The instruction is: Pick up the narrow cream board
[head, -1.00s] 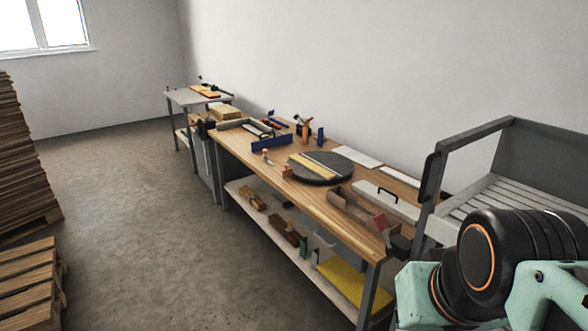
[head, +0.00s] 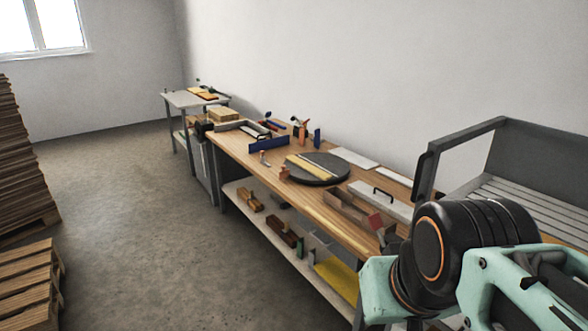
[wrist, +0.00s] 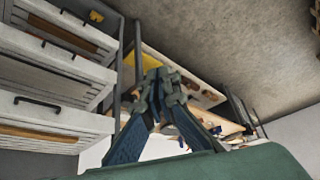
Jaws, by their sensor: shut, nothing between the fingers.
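On the round dark turntable (head: 330,178) on the workbench lie a yellowish strip (head: 304,168) and a narrow pale cream strip (head: 321,164), side by side. The pale one looks like the narrow cream board, but it is small in the head view. My gripper (wrist: 160,76) shows in the wrist view, shut and empty, apart from the bench. In the head view my arm is at the lower right and the gripper itself does not show. I cannot make out the cream board in the wrist view.
A grey slatted rack (head: 512,197) stands at the right. Stacked pallets (head: 25,275) stand left; the floor between is clear.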

